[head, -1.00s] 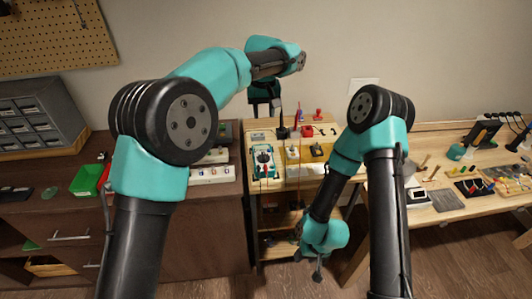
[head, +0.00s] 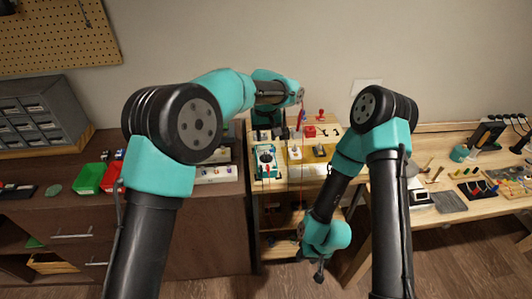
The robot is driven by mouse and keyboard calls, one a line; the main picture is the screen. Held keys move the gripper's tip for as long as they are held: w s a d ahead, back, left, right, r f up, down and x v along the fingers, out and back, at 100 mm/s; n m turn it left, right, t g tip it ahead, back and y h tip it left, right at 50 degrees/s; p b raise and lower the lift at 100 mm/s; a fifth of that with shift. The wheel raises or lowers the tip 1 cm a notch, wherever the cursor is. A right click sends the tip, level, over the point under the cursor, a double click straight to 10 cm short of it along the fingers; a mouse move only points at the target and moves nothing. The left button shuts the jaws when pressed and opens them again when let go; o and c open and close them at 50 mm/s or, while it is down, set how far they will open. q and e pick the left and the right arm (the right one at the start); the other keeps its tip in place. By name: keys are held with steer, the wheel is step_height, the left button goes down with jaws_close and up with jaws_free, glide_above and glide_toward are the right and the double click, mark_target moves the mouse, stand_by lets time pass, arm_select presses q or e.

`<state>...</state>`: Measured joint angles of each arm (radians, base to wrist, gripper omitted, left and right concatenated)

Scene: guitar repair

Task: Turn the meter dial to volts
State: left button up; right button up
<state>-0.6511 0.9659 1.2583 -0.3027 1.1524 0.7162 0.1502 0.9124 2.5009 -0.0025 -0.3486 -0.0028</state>
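The meter (head: 265,162) is a small teal-framed unit with a dark dial on its face. It stands at the left of the small wooden bench top in the middle of the head view. The dial's setting is too small to read. My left gripper (head: 267,133) points down just behind and above the meter. Its dark fingers look apart and nothing shows between them. Whether they touch the meter I cannot tell. My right gripper (head: 319,270) hangs low in front of the bench, clear of the meter. Its fingers are too small to judge.
Small boxes and a yellow pad (head: 322,150) sit right of the meter. A tool-covered bench (head: 455,205) stands right.

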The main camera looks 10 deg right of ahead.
mark_target(266, 155)
arm_select(q)
step_height(266, 155, down, 8)
steer(key=shift+f, duration=0.15)
steer(key=shift+c, duration=0.3)
jaws_close()
